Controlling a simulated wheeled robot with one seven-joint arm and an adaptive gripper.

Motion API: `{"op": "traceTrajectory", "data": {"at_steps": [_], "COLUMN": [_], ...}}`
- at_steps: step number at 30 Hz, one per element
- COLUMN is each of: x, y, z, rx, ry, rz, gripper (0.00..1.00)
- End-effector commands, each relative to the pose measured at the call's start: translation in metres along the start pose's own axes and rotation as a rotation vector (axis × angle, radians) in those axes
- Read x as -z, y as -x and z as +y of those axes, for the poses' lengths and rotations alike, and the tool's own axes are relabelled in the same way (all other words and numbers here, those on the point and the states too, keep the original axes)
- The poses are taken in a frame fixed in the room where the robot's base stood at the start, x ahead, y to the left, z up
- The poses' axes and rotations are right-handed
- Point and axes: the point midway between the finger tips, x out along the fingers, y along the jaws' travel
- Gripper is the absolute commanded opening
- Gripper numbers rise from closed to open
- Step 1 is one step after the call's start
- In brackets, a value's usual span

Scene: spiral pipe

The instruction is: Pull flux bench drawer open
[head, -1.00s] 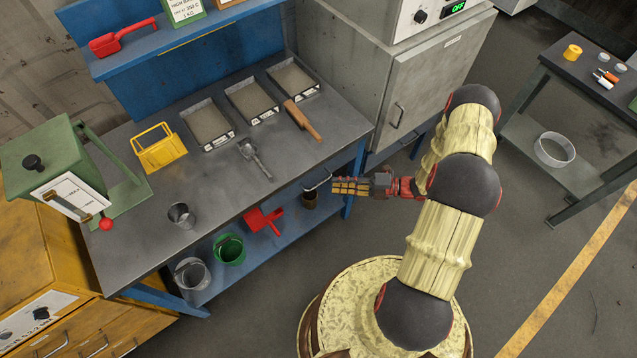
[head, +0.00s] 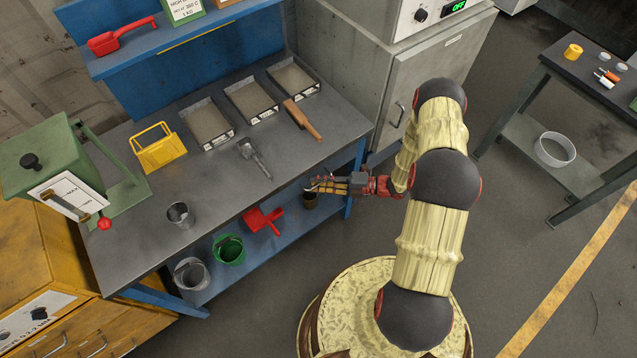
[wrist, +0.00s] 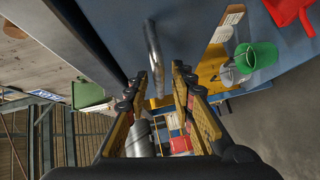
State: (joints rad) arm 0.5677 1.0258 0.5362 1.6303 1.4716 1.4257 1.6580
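The drawer front cannot be made out clearly. My gripper (head: 325,184) is at the right end of the bench front, just below the top. In the wrist view my gripper (wrist: 160,82) is open, with a finger on each side of the handle's near end. Whether either finger touches the handle cannot be told.
A grey cabinet (head: 425,85) stands right of the bench. Floor in front is clear.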

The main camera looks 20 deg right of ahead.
Motion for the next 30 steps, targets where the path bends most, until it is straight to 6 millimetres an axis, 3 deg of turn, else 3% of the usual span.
{"op": "traceTrajectory", "data": {"at_steps": [12, 30], "x": [0.0000, 0.0000], "y": [0.0002, 0.0002], "z": [0.0000, -0.0003], "rx": [0.000, 0.000], "ry": [0.000, -0.001], "rz": [0.000, 0.000], "gripper": [0.00, 0.00]}}
